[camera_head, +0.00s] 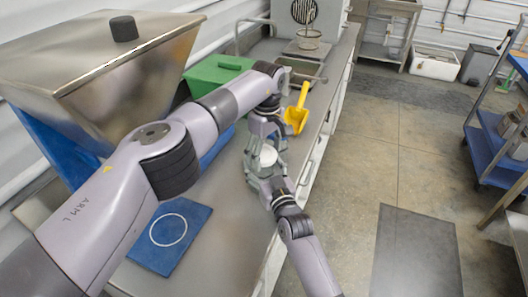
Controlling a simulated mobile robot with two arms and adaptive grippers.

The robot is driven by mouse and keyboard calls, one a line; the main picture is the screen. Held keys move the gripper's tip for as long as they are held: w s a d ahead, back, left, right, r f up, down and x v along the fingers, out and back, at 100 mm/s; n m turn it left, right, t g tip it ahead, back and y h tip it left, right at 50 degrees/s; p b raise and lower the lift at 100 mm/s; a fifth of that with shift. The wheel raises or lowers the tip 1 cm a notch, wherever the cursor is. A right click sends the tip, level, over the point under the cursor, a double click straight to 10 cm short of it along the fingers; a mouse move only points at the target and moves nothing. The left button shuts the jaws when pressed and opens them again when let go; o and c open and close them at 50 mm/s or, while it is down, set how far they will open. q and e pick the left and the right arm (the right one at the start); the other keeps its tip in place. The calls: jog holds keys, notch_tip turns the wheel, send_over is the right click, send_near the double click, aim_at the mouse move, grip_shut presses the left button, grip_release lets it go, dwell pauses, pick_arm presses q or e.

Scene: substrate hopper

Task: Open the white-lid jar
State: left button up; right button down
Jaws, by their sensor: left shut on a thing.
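The white-lid jar (267,156) is above the bench, between my two grippers, and only its pale top part shows. My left gripper (264,143) reaches down onto it from above and is shut on it at the lid end. My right gripper (261,176) comes from below and is around or beside the jar's lower part. Its fingers overlap the jar, so I cannot tell whether they are shut. The jar body is mostly hidden.
The grey bench (222,215) bears a blue mat with a white ring (146,243), a yellow scoop (297,112) and a green box (212,75). A steel hopper (125,75) stands at left. A scale (308,47) is at the back.

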pick_arm(q)
jog(key=n, duration=0.6)
jog(key=shift+a, duration=0.2)
jog(key=shift+c, duration=0.3)
pick_arm(e)
jog(key=shift+w+d+f, duration=0.1)
jog(key=shift+d, duration=0.2)
pick_arm(q)
jog(key=shift+a, duration=0.2)
jog(key=shift+w+a+f, duration=0.1)
jog(key=shift+a, duration=0.05)
pick_arm(e)
jog(key=shift+d, duration=0.1)
jog(key=shift+r, duration=0.25)
pick_arm(q)
jog(key=o, duration=1.2)
pick_arm(e)
jog(key=shift+w, duration=0.1)
pick_arm(q)
jog(key=shift+o, duration=0.3)
pick_arm(e)
jog(key=shift+f, duration=0.15)
pick_arm(q)
jog(key=shift+d, duration=0.2)
